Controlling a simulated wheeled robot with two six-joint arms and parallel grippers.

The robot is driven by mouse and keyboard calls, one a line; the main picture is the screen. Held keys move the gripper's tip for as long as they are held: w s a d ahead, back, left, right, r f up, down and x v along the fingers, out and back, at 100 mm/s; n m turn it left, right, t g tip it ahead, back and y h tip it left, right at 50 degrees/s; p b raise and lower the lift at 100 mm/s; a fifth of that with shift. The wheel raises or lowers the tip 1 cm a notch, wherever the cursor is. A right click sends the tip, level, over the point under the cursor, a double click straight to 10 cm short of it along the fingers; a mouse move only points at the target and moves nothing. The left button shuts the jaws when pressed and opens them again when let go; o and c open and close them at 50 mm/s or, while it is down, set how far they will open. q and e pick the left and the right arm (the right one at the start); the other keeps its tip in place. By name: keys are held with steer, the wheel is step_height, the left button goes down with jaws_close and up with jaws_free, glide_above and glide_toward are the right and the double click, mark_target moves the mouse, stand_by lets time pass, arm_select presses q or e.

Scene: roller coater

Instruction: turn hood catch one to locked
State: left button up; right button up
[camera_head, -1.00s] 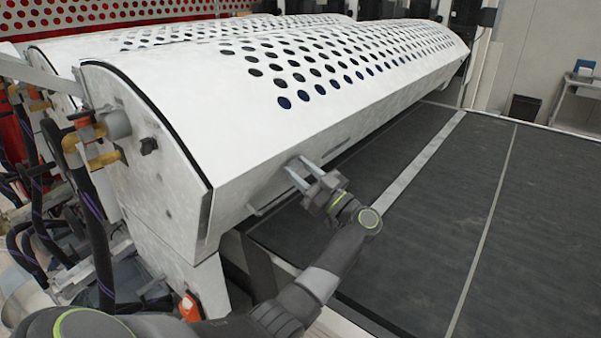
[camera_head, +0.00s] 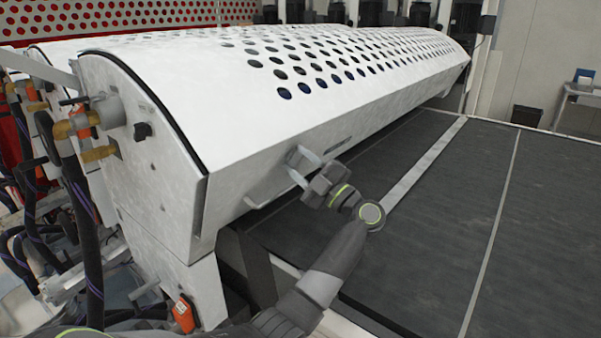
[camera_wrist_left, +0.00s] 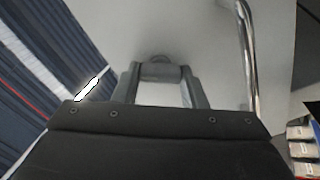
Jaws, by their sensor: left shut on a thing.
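The white hood (camera_head: 270,165) has a perforated curved top and a plain sloping front face. My left gripper (camera_head: 300,166) is at that front face, near its lower edge. In the left wrist view its two grey fingers (camera_wrist_left: 160,80) are shut on a small grey hood catch (camera_wrist_left: 161,71), with a rounded end against the hood face. The fingers hide most of the catch in the head view, so I cannot tell its exact angle. My right gripper is not in view.
A bright bar handle (camera_wrist_left: 247,50) stands beside the catch; it also shows in the head view (camera_head: 262,202). A dark flat bed (camera_head: 440,225) with a pale strip lies right of the hood. Hoses and fittings (camera_head: 85,140) crowd the hood's left end.

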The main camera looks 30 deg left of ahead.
arm_select(q)
steer(key=n+b, duration=0.3)
steer(key=n, duration=0.1)
steer(key=shift+f, duration=0.25)
steer(key=shift+r+n+b, duration=0.1)
steer(key=shift+n+b, duration=0.75)
steer(key=shift+n, duration=0.25)
steer(key=o, duration=1)
steer(key=b+v, duration=0.5)
steer(key=v, duration=1.2)
steer(key=shift+d, duration=0.25)
